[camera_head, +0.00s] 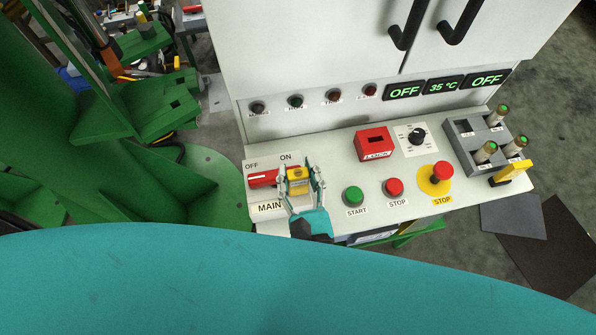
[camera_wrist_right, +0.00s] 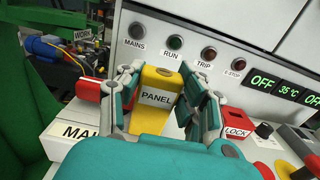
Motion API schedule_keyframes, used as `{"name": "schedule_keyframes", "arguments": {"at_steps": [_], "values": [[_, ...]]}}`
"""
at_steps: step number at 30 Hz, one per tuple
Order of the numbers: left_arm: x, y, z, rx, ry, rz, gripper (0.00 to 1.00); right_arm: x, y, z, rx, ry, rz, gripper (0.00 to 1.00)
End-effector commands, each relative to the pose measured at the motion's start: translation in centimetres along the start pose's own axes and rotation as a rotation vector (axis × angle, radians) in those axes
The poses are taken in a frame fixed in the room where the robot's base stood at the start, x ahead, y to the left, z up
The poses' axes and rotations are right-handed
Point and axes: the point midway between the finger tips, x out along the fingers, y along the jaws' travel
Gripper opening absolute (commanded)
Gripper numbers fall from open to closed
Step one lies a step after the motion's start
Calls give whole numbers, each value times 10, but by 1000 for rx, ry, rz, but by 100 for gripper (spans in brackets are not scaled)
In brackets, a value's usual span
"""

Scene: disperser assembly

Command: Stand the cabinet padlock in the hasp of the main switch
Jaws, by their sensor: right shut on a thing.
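The yellow cabinet padlock (camera_head: 298,174), marked PANEL, is between the fingers of my right gripper (camera_head: 299,181). The wrist view shows the padlock (camera_wrist_right: 158,91) upright, with the fingers of my right gripper (camera_wrist_right: 158,98) against its two sides. The main switch (camera_head: 262,179) has a red handle on a plate marked OFF, ON and MAIN. The padlock stands at the right end of this handle, under ON. In the wrist view the red handle (camera_wrist_right: 87,88) shows left of the fingers. The hasp is hidden, so I cannot tell whether the padlock is in it. My left gripper is out of view.
Right of the switch are a green START button (camera_head: 354,196), a red STOP button (camera_head: 394,187) and an emergency stop (camera_head: 442,172). A red LOCK box (camera_head: 374,142) stands behind them. A grey rack (camera_head: 466,145) is at the right, near a yellow-handled part (camera_head: 513,172).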

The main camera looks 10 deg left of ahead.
Motion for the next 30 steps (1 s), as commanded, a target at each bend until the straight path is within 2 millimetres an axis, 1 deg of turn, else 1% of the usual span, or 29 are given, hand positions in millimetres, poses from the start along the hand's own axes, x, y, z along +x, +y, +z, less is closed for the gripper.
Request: {"name": "schedule_keyframes", "arguments": {"at_steps": [1, 6, 7, 14, 17, 20, 30], "values": [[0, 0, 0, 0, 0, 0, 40, -1, 0, -2, 0, 4, 1, 38], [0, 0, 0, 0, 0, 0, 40, -1, 0, -2, -1, 5, 1, 60], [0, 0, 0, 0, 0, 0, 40, -1, 0, -2, -1, 5, 1, 63], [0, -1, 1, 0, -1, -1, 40, -1, 0, -2, -1, 5, 1, 63], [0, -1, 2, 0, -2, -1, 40, -5, 0, -3, -2, 6, 2, 63], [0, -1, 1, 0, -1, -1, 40, -18, 0, -3, -4, 8, 4, 63], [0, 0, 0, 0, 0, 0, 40, -88, 0, -3, -3, 8, 5, 63]]}}
